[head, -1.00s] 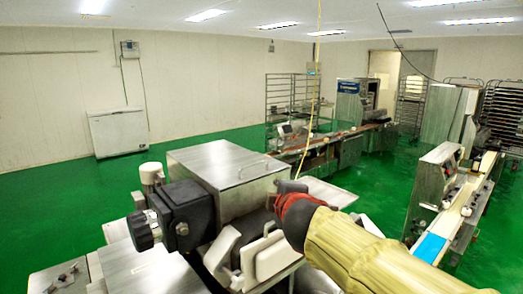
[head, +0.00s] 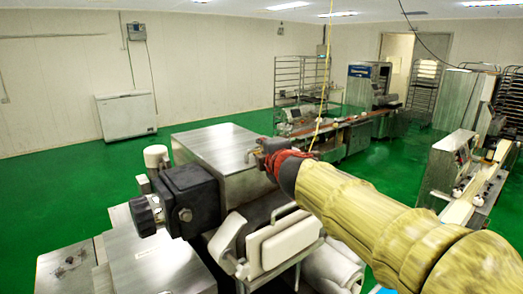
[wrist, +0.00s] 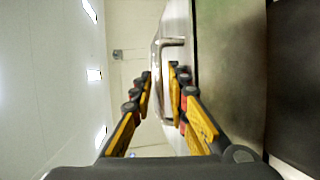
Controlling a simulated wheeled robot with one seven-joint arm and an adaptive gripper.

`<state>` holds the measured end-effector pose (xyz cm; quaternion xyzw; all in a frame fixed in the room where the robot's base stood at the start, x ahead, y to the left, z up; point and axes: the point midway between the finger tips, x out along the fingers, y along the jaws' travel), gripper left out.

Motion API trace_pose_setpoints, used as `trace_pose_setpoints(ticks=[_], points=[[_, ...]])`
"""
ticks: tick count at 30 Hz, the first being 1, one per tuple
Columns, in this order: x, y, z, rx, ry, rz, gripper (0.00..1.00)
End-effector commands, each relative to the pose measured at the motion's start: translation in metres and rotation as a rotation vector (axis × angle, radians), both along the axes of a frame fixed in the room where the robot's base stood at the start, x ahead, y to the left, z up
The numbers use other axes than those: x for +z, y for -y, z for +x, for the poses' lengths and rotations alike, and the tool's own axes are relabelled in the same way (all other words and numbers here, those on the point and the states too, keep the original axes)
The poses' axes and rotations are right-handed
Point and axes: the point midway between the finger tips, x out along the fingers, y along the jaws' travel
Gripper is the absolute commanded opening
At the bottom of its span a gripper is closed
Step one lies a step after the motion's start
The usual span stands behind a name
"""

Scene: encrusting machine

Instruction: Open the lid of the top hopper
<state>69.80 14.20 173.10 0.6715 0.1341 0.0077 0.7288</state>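The top hopper's lid (head: 214,145) is a flat brushed-metal top on a boxy steel housing in the head view, and it lies closed. Its thin metal handle is on the right side; in the head view my gripper largely hides it. In the wrist view the bent handle (wrist: 172,42) shows ahead of and between the fingers. My gripper (head: 263,153) is at the lid's right edge, by the handle. In the wrist view my gripper (wrist: 160,76) has its yellow-and-black fingers apart, one on each side of the handle. I cannot tell whether they touch it.
A black motor block with a knob (head: 188,200) and white-edged guards (head: 284,240) stand in front of the hopper. A conveyor machine (head: 335,135) and racks stand behind. Green floor is free to the left, near a white chest freezer (head: 126,115).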

Motion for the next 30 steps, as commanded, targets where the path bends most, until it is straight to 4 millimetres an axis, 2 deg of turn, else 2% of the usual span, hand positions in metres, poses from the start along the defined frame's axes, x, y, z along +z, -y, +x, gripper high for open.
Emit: trace_pose_setpoints(ticks=[4,11,20,30], points=[[-0.0017,-0.0013,0.0073,0.0,0.0,0.0,0.16],[-0.0015,-0.0015,0.0079,0.0,0.0,0.0,0.16],[-0.0017,-0.0014,0.0078,0.0,0.0,0.0,0.0],[-0.0023,-0.0015,0.0078,0.0,-0.001,0.0,0.0]])
